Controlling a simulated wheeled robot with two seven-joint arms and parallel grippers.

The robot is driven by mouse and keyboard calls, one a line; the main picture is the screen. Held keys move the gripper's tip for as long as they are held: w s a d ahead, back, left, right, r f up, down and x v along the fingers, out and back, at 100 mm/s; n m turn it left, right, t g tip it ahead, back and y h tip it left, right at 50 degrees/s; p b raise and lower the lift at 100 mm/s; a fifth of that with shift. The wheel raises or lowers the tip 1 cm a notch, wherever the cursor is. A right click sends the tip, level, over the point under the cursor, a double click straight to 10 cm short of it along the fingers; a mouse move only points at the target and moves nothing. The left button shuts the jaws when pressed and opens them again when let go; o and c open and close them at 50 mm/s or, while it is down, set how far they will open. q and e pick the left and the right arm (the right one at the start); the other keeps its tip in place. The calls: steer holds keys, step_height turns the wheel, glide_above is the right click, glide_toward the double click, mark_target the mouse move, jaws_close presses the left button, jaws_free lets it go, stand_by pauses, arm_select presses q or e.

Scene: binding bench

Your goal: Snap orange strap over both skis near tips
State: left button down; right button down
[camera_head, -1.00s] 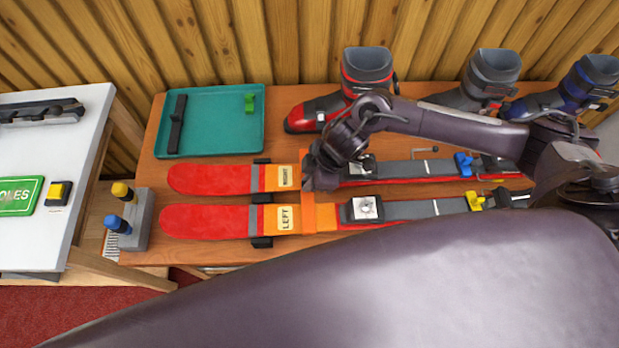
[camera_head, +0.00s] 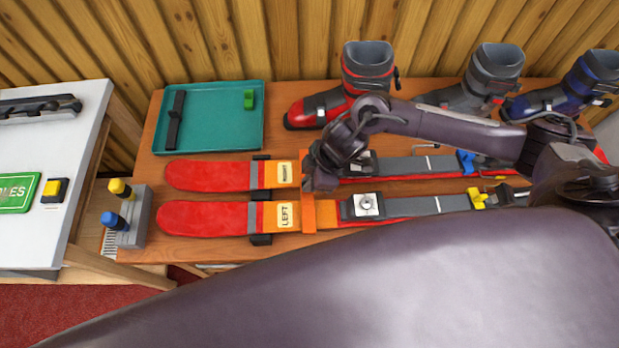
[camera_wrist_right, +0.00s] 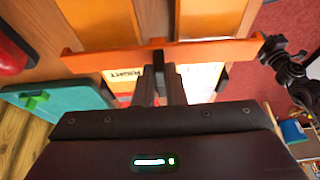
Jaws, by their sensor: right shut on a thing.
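Two red and orange skis lie side by side on the wooden bench, tips to the left. The right ski (camera_head: 210,175) is at the back and the left ski (camera_head: 200,218) nearer. The orange strap (camera_head: 308,217) runs crosswise over both, just right of their name labels. My right gripper (camera_head: 313,183) is shut on the strap near its middle. The wrist view also shows the strap (camera_wrist_right: 110,58) stretched in front of the fingers (camera_wrist_right: 163,75). Whether it touches the skis cannot be told.
A teal tray (camera_head: 236,137) with a black bar and green piece stands at the back left. A red boot (camera_head: 310,112) and two other boots line the back. A grey block (camera_head: 137,222) with yellow and blue knobs sits at the left edge. My purple arm covers the front.

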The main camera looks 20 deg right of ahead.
steer(key=shift+f+b, duration=0.5)
steer(key=shift+f, duration=0.35)
steer(key=c, duration=0.9)
jaws_free()
steer(key=shift+c, duration=0.2)
steer(key=shift+r, duration=0.1)
steer(key=shift+r+p, duration=5)
steer(key=shift+p, duration=0.35)
steer(key=shift+s+f, duration=0.1)
